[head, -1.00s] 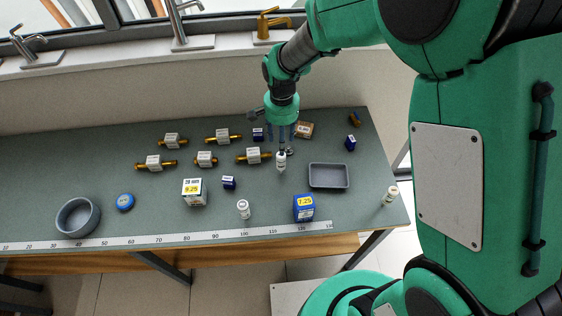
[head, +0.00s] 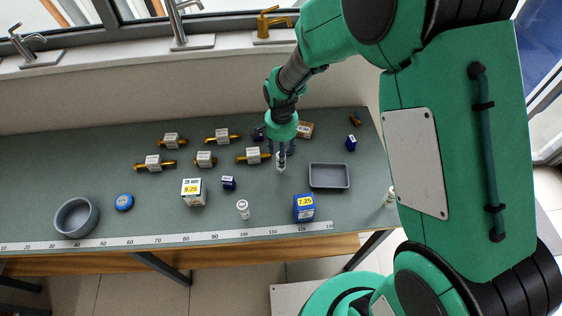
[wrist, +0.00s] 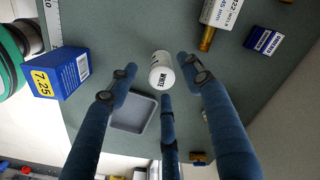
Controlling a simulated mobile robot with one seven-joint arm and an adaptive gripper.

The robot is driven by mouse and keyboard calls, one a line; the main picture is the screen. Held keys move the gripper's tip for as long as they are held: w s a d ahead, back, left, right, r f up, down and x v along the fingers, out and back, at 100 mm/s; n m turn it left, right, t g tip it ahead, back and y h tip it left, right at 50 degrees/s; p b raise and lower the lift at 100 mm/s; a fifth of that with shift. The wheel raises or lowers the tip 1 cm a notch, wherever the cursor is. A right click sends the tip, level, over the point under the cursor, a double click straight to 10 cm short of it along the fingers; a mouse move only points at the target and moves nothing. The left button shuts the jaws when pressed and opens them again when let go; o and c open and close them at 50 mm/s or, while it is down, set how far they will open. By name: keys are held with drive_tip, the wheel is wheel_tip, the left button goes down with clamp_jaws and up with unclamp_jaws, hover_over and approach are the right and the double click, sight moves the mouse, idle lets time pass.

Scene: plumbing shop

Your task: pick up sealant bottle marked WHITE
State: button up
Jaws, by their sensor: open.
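The sealant bottle marked WHITE (wrist: 161,68) is a small white bottle, and its label reads in the wrist view. It stands upright between the spread blue fingers of my gripper (wrist: 160,90), with space on both sides. In the head view the same bottle (head: 281,168) is directly below my gripper (head: 282,150), left of the grey tray. My gripper is open and holds nothing. The fingertips partly cover the top of the bottle in the head view.
A grey tray (head: 329,176) lies right of the bottle. A blue 7.25 box (head: 304,208) and another white bottle (head: 243,209) stand nearer the front edge. A brass fitting with a white tag (head: 253,156) lies close on the left. A further bottle (head: 389,198) is partly hidden by my arm.

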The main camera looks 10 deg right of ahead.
drive_tip(key=shift+w+f+b, duration=0.1)
drive_tip(key=shift+f+b, duration=0.25)
drive_tip(key=shift+f, duration=2.25)
drive_tip(key=shift+c, duration=0.3)
clamp_jaws()
